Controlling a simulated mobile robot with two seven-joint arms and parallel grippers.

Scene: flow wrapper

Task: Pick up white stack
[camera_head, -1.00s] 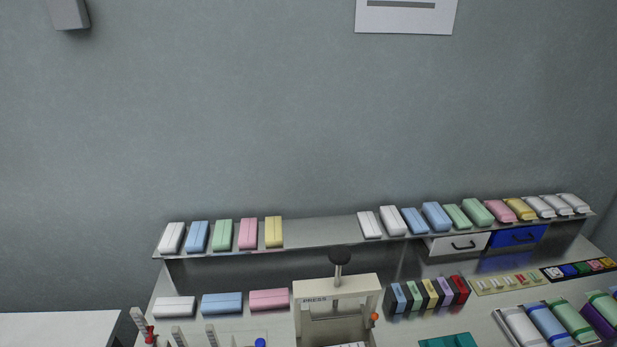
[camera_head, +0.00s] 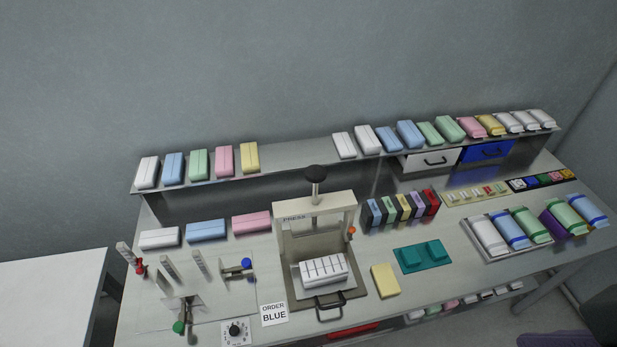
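A white stack (camera_head: 324,269) of several bars sits side by side on the sliding plate of the press (camera_head: 315,204), in front of its frame. Other white packs are in view: one (camera_head: 159,238) lies at the left of the table, one (camera_head: 147,172) is at the left end of the shelf, and more (camera_head: 366,139) stand along the shelf. I cannot tell from the picture alone which of these the task's name means. Neither of my grippers is in view.
An order card (camera_head: 274,313) reads "ORDER BLUE". A yellow block (camera_head: 385,280) and a teal fixture (camera_head: 422,256) lie right of the press. A tray of rolls (camera_head: 491,236) is further right. A jig with a blue knob (camera_head: 246,263) stands left.

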